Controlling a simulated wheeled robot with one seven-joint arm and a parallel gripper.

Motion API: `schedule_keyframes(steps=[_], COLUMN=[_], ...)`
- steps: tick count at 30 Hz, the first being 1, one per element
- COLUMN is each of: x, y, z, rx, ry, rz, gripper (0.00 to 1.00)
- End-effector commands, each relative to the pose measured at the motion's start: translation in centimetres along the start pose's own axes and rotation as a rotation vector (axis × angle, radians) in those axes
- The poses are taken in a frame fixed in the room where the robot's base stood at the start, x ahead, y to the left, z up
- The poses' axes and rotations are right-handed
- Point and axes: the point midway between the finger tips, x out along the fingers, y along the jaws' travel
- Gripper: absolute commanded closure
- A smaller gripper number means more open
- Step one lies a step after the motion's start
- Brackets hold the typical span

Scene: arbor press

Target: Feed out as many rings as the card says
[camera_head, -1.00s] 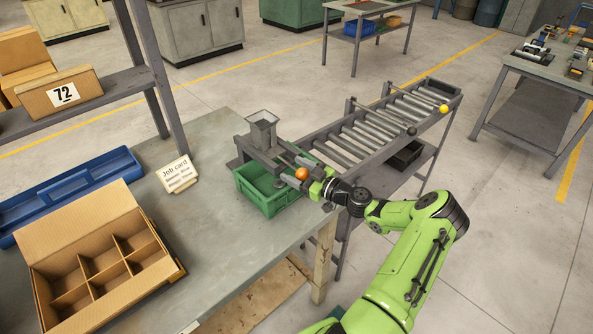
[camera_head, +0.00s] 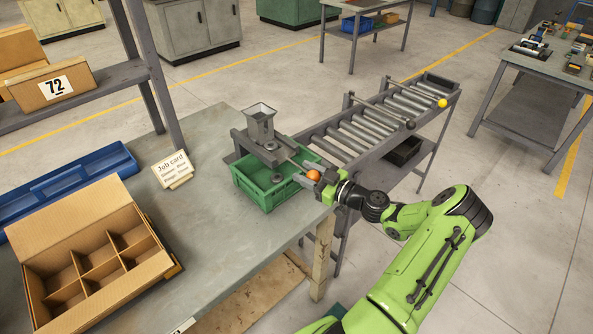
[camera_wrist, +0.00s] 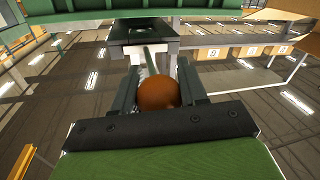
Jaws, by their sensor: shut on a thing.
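The feeder (camera_head: 262,130) is a grey funnel-topped unit on the bench corner, with a rod running out to an orange ball knob (camera_head: 313,175). My gripper (camera_head: 321,177) is shut on this knob, which also shows between the fingers in the wrist view (camera_wrist: 157,94). A green crate (camera_head: 267,197) sits below the feeder; a small grey round piece, seemingly a ring (camera_head: 277,178), shows inside it. The job card (camera_head: 172,168) stands on the bench; its heading reads "Job card", but the smaller lines are too small to read surely. The funnel's inside is unclear.
A divided cardboard box (camera_head: 95,255) and a blue tray (camera_head: 75,190) lie on the bench at left. A roller conveyor (camera_head: 365,130) with black and yellow ball-ended levers stands behind the feeder. A shelf post (camera_head: 160,90) rises behind the card. The bench middle is clear.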

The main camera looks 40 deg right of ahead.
Motion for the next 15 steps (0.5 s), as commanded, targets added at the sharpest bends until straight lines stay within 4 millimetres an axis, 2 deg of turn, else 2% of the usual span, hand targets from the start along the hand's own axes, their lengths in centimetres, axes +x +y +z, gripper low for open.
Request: schedule_keyframes(steps=[4,12,13,15], x=[-1.39,-1.5,-1.51,-1.5], y=[-0.28,-0.3,-0.3,-0.29], z=[0.05,-0.02,-0.01,-0.02], rx=[-0.001,0.002,0.002,0.001], ry=[0.002,0.0,0.0,0.0], rz=[0.002,0.001,0.001,0.001], gripper=[1.0,1.0,0.53,0.42])
